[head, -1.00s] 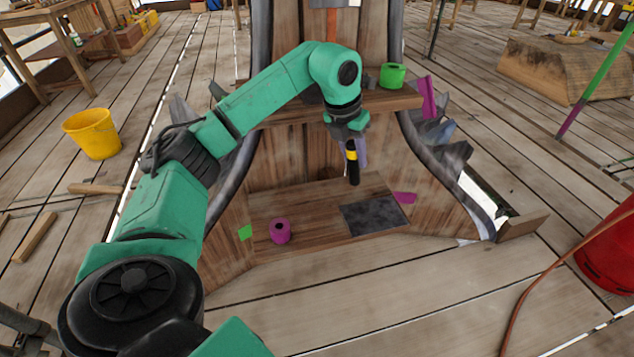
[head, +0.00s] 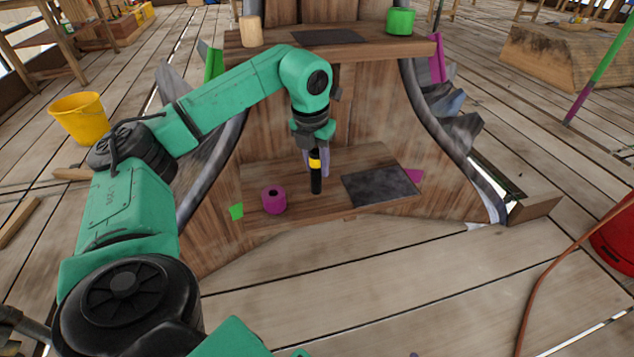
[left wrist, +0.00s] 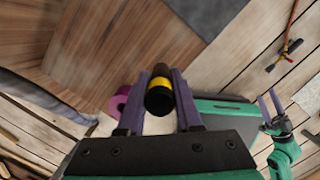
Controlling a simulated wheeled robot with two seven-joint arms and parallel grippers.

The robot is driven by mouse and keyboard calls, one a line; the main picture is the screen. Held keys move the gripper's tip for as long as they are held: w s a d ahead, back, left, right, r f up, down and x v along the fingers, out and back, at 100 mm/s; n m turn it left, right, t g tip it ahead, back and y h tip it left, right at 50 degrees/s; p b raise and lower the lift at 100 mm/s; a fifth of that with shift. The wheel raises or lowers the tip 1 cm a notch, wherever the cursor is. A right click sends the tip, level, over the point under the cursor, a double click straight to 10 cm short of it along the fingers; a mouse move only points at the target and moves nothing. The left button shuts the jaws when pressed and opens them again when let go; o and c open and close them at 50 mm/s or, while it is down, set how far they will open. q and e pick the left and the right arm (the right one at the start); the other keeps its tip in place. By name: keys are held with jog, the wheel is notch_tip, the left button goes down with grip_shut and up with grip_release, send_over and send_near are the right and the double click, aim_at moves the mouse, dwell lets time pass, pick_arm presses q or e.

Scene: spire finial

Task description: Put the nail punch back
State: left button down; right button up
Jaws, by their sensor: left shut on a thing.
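The nail punch is a black rod with a yellow band (head: 316,184). My left gripper (head: 317,163) is shut on it and holds it upright over the lower shelf, right of the magenta holder. In the left wrist view the punch (left wrist: 159,98) sits between the two purple fingers of the left gripper (left wrist: 160,76). The magenta holder (head: 274,201), a short cylinder with a dark hole on top, stands on the lower shelf. It also shows in the left wrist view (left wrist: 118,101). I cannot tell whether the punch touches the shelf. My right gripper (left wrist: 270,106) shows small at the right there.
A dark mat (head: 381,186) lies right of the punch on the lower shelf (head: 310,207). The upper shelf (head: 290,50) above carries a green holder (head: 401,21) and a wooden cylinder (head: 250,31). A yellow bucket (head: 80,118) stands left on the plank floor.

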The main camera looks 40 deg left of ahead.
aim_at(317, 178)
pick_arm(q)
notch_tip(317, 178, down, 4)
jog(key=shift+f+b, duration=0.2)
jog(key=shift+b, duration=0.7)
jog(key=shift+r, duration=0.1)
jog(key=c, duration=0.6)
grip_release()
